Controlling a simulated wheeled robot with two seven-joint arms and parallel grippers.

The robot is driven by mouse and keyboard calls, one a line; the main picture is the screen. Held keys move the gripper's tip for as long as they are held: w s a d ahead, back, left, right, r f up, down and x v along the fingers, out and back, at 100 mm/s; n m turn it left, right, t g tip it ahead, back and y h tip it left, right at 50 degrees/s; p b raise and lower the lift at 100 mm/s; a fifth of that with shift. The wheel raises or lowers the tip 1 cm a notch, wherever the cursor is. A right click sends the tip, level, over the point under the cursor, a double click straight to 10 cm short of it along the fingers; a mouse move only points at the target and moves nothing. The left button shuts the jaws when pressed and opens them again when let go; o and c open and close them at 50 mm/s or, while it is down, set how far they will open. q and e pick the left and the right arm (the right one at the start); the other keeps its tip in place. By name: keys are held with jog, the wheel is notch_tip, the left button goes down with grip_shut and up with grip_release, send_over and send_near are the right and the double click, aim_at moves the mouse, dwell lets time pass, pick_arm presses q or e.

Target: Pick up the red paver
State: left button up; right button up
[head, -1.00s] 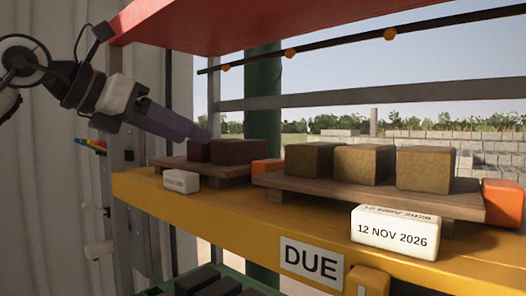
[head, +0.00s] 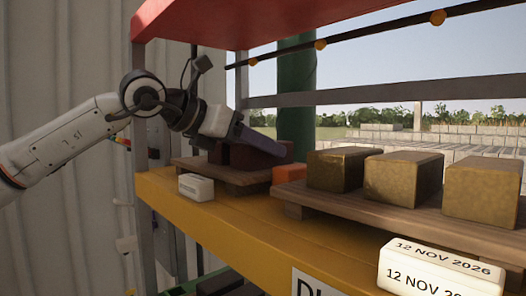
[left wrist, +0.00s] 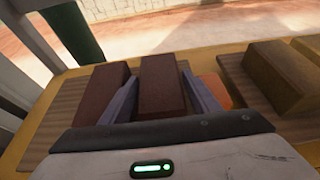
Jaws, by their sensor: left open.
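Two dark red pavers lie side by side on a small wooden board (head: 222,182) on the yellow shelf. In the left wrist view the right-hand red paver (left wrist: 162,88) sits between the two fingers of my left gripper (left wrist: 160,78), and the other red paver (left wrist: 102,92) is outside the left finger. In the head view my left gripper (head: 262,141) reaches over the pavers (head: 240,157) from the left and partly hides them. It is open, one finger on each side of the paver; I cannot tell whether they touch it. My right gripper is not in view.
Several ochre blocks (head: 403,178) stand on a longer board (head: 350,206) to the right. An orange block (head: 288,173) lies between the boards. White date blocks (head: 441,268) sit at the front of the yellow shelf (head: 235,222). A red shelf (head: 220,22) is overhead.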

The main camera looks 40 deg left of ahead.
pick_arm(q)
jog(key=shift+w+d+f, duration=0.1)
jog(key=shift+w+f, duration=0.1)
jog(key=shift+w, duration=0.45)
jog(key=c, duration=1.2)
jog(key=shift+r, duration=0.15)
grip_shut()
jog(key=shift+r, duration=0.15)
